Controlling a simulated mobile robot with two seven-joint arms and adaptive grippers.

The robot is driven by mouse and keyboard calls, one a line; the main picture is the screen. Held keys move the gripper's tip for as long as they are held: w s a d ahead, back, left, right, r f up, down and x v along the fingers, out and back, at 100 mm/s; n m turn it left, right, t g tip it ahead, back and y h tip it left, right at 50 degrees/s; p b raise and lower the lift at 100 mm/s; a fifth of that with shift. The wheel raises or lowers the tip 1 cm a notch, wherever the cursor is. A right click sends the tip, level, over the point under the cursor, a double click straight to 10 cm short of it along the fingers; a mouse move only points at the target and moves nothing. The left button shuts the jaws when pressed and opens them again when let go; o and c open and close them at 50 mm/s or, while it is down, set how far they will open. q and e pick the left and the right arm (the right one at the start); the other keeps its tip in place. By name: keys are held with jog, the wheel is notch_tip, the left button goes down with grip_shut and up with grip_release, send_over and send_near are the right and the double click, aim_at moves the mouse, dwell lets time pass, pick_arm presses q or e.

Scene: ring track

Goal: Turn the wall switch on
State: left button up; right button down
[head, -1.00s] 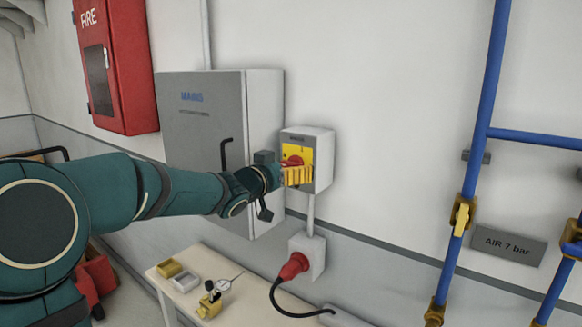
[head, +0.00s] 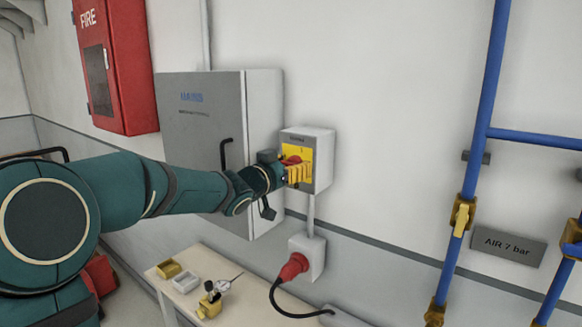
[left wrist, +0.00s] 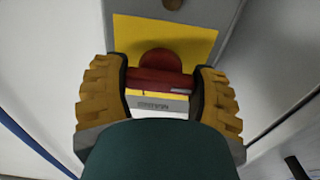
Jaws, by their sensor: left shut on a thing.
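The wall switch is a light grey box (head: 324,162) with a yellow front plate (left wrist: 200,38) and a red rotary knob (head: 291,160). It is mounted on the wall to the right of the grey cabinet. My left gripper (head: 298,172) is at the front of the box. In the left wrist view the red knob (left wrist: 160,80) lies between the two yellow fingers, and the gripper is shut on it. The fingers partly hide the knob and plate in the head view. The knob's exact position mark cannot be read. My right gripper is not in view.
The grey mains cabinet (head: 205,125) with a black handle stands close to the left of the switch. Below is a socket box with a red plug (head: 293,266) and cable. A small table (head: 190,300) holds trays and a gauge. Blue pipes (head: 482,130) run at right.

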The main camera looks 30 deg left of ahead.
pick_arm(q)
jog(key=shift+f+m, duration=0.1)
jog(key=shift+m, duration=0.2)
jog(key=m+b, duration=0.2)
jog(key=m, duration=0.1)
jog(key=shift+f+m, duration=0.15)
jog(key=shift+m, duration=0.15)
jog(key=m+b, duration=0.3)
jog(key=m, duration=0.3)
jog(key=m+b, duration=0.1)
jog(key=m, duration=0.3)
jog(key=shift+b, duration=0.35)
jog(key=shift+m+b, duration=0.65)
jog(key=shift+m, duration=1.15)
jog(key=o, duration=1.2)
jog(key=shift+s+r, duration=0.1)
jog(key=shift+r, duration=0.1)
